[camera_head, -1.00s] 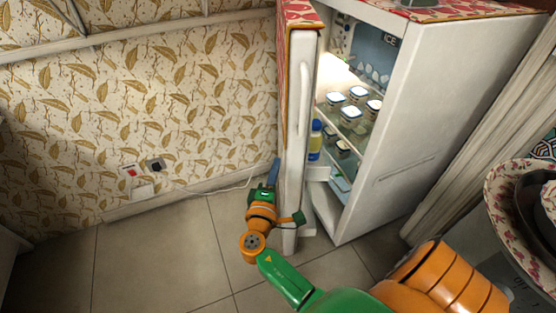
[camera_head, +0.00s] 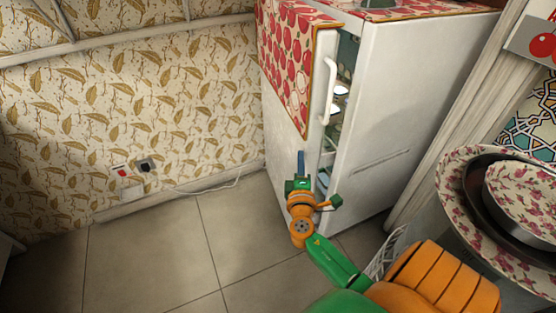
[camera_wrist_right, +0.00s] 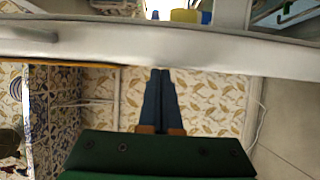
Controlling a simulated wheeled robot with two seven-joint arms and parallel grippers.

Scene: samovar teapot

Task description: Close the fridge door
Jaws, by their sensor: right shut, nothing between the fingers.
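The white fridge (camera_head: 400,110) stands at the right of the head view. Its door (camera_head: 290,140), with a red apple-print cloth over its upper part and a white handle (camera_head: 329,90), is slightly open. A narrow gap shows shelves and jars inside. My right gripper (camera_head: 300,160) is shut and empty, at the lower part of the door's outer face. In the right wrist view its blue fingers (camera_wrist_right: 162,78) are together near the edge of the white door (camera_wrist_right: 160,50); whether they touch it is not clear. My left gripper is not in view.
A leaf-patterned wall (camera_head: 130,120) with an outlet (camera_head: 146,166) and a cable is at left. Tiled floor (camera_head: 150,250) is clear there. Floral bowls (camera_head: 520,190) stand at the right edge.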

